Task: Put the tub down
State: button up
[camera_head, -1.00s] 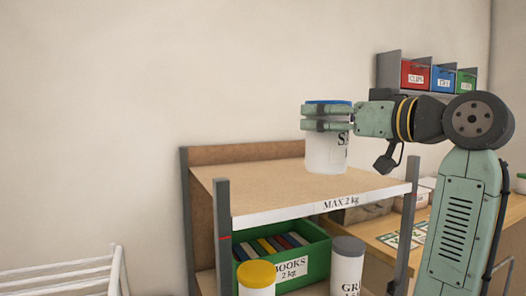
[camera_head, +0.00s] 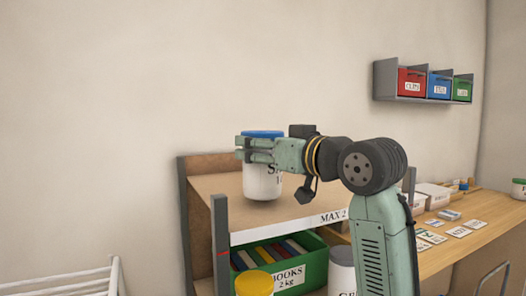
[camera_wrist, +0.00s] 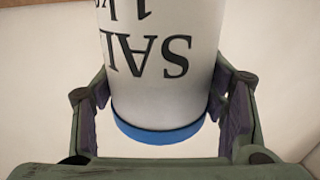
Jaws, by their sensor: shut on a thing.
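The tub is white with a blue lid and dark lettering (camera_head: 262,184). In the head view it is upright over the left part of the shelf's top board (camera_head: 215,188). I cannot tell whether its base touches the board. My gripper (camera_head: 258,150) is shut on the tub near its lid, reaching in from the right. In the wrist view the tub (camera_wrist: 165,70) sits between both fingers, its lettering upside down and partly cut off, starting "SAL". The board's label reads "MAX 2", and my arm hides the rest.
Below the board are a green box of books (camera_head: 313,262), a yellow-lidded tub (camera_head: 254,284) and a grey-lidded tub (camera_head: 341,275). A wooden desk (camera_head: 480,232) with cards is at right. Wall bins (camera_head: 411,83) hang above it. A white rack (camera_head: 75,275) is at lower left.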

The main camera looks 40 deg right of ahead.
jog(key=shift+f, duration=0.55)
jog(key=shift+f, duration=0.2)
jog(key=o, duration=1.9)
jog(key=shift+o, duration=0.2)
jog(key=shift+r, duration=0.15)
jog(key=shift+s, duration=0.4)
jog(key=s+b, duration=0.2)
jog(key=s, duration=0.9)
jog(key=shift+s+a+b, duration=0.15)
jog(key=shift+a+b, duration=0.15)
jog(key=shift+b, duration=0.05)
